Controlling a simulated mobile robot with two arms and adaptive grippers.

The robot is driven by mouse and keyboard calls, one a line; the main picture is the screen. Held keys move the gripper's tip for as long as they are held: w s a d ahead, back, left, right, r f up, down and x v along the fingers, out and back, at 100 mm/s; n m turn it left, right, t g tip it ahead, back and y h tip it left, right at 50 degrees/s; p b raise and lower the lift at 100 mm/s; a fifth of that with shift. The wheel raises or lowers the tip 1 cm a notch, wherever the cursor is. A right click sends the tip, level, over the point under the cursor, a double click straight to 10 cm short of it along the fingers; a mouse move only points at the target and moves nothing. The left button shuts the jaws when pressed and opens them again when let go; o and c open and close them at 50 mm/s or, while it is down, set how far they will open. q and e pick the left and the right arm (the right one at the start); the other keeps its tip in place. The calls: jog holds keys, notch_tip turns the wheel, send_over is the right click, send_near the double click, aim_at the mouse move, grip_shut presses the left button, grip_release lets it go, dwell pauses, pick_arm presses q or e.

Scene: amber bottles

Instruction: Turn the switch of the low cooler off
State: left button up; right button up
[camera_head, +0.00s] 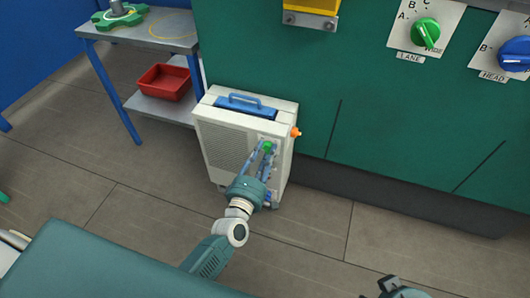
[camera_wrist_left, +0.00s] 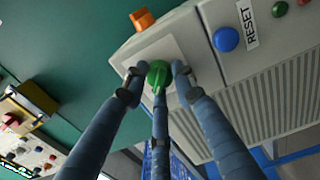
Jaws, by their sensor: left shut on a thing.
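The low cooler (camera_head: 225,150) is a cream box with a grille and a blue top handle, standing on the floor against the green cabinet. Its switch is a green knob (camera_head: 267,145) on the front panel, and it also shows in the left wrist view (camera_wrist_left: 158,72) on a pale plate. My left gripper (camera_head: 265,152) reaches it from the front, its fingers shut around the knob. The fingers partly hide the knob and panel, and I cannot read the switch's marks. A part of my right gripper (camera_head: 393,287) shows at the bottom edge; its fingers are not clear.
An orange knob (camera_head: 295,132) sticks out of the cooler's right side. A blue button (camera_wrist_left: 226,39) marked RESET is on its panel. The green cabinet above carries a green LANE dial (camera_head: 425,33) and a blue HEAD dial (camera_head: 515,53). A metal trolley (camera_head: 150,40) holds a red tray (camera_head: 165,82).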

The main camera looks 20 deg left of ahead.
pick_arm(q)
jog(key=o, duration=1.2)
jog(key=shift+s+d+f, duration=0.1)
jog(key=shift+d+f, duration=0.15)
jog(key=shift+d, duration=0.1)
jog(key=shift+c, duration=0.2)
jog(key=shift+a+r, duration=0.1)
jog(key=shift+r, duration=0.05)
jog(key=s, duration=1.2)
jog(key=shift+a, duration=0.2)
